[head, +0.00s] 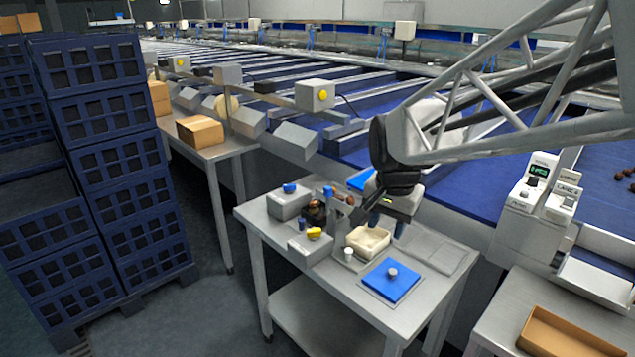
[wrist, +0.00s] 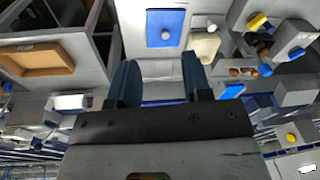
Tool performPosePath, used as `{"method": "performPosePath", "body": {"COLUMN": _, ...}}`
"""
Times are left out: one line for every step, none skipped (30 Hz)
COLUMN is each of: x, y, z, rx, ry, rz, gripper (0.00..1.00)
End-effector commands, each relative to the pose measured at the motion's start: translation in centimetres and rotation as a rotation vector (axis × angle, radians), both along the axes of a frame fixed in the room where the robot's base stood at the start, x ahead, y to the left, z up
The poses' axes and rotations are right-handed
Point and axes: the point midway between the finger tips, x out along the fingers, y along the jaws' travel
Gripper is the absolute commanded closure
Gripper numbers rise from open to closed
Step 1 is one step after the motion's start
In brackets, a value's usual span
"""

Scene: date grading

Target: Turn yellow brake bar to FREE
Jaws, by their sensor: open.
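The yellow brake bar (head: 314,233) is a small yellow piece on top of a low grey block (head: 313,249) at the front left of the small metal table. It also shows in the wrist view (wrist: 257,21), at the upper right. I cannot read any FREE marking or tell the bar's setting. My gripper (head: 386,222) hangs above the table's back part, to the right of the bar and apart from it. In the wrist view my gripper (wrist: 160,72) has its two dark fingers spread with nothing between them.
On the table (head: 430,312) stand a cream tray (head: 368,240), a blue plate (head: 390,280) with a grey knob, and a grey box (head: 288,204) with a blue knob. Brown dates lie behind the bar. Blue crates (head: 100,130) are stacked at left; a console (head: 535,185) stands at right.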

Motion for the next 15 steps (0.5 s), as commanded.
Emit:
{"method": "performPosePath", "body": {"x": 1.3, "y": 0.6, "z": -0.3, "rx": 0.004, "ry": 0.008, "rz": -0.026, "gripper": 0.55}}
{"method": "performPosePath", "body": {"x": 2.0, "y": 0.9, "z": -0.5, "rx": 0.006, "ry": 0.012, "rz": -0.044, "gripper": 0.55}}
{"method": "performPosePath", "body": {"x": 2.9, "y": 1.3, "z": -0.7, "rx": 0.010, "ry": 0.017, "rz": -0.067, "gripper": 0.55}}
{"method": "performPosePath", "body": {"x": 3.6, "y": 1.7, "z": -0.9, "rx": 0.011, "ry": 0.021, "rz": -0.085, "gripper": 0.55}}
{"method": "performPosePath", "body": {"x": 4.3, "y": 2.0, "z": -1.1, "rx": 0.014, "ry": 0.025, "rz": -0.103, "gripper": 0.55}}
{"method": "performPosePath", "body": {"x": 5.2, "y": 2.4, "z": -1.3, "rx": 0.017, "ry": 0.029, "rz": -0.128, "gripper": 0.55}}
{"method": "performPosePath", "body": {"x": 5.9, "y": 2.8, "z": -1.5, "rx": 0.019, "ry": 0.033, "rz": -0.146, "gripper": 0.55}}
{"method": "performPosePath", "body": {"x": 6.6, "y": 3.1, "z": -1.7, "rx": 0.021, "ry": 0.036, "rz": -0.164, "gripper": 0.55}}
{"method": "performPosePath", "body": {"x": 7.5, "y": 3.6, "z": -2.0, "rx": 0.023, "ry": 0.040, "rz": -0.188, "gripper": 0.55}}
{"method": "performPosePath", "body": {"x": 8.2, "y": 4.0, "z": -2.2, "rx": 0.025, "ry": 0.043, "rz": -0.206, "gripper": 0.55}}
{"method": "performPosePath", "body": {"x": 8.9, "y": 4.4, "z": -2.5, "rx": 0.027, "ry": 0.047, "rz": -0.224, "gripper": 0.55}}
{"method": "performPosePath", "body": {"x": 9.8, "y": 4.9, "z": -2.8, "rx": 0.028, "ry": 0.051, "rz": -0.249, "gripper": 0.55}}
{"method": "performPosePath", "body": {"x": 10.4, "y": 5.2, "z": -3.2, "rx": 0.030, "ry": 0.055, "rz": -0.267, "gripper": 0.55}}
{"method": "performPosePath", "body": {"x": 11.1, "y": 5.6, "z": -3.4, "rx": 0.032, "ry": 0.058, "rz": -0.285, "gripper": 0.55}}
{"method": "performPosePath", "body": {"x": 11.9, "y": 6.1, "z": -3.9, "rx": 0.033, "ry": 0.063, "rz": -0.309, "gripper": 0.55}}
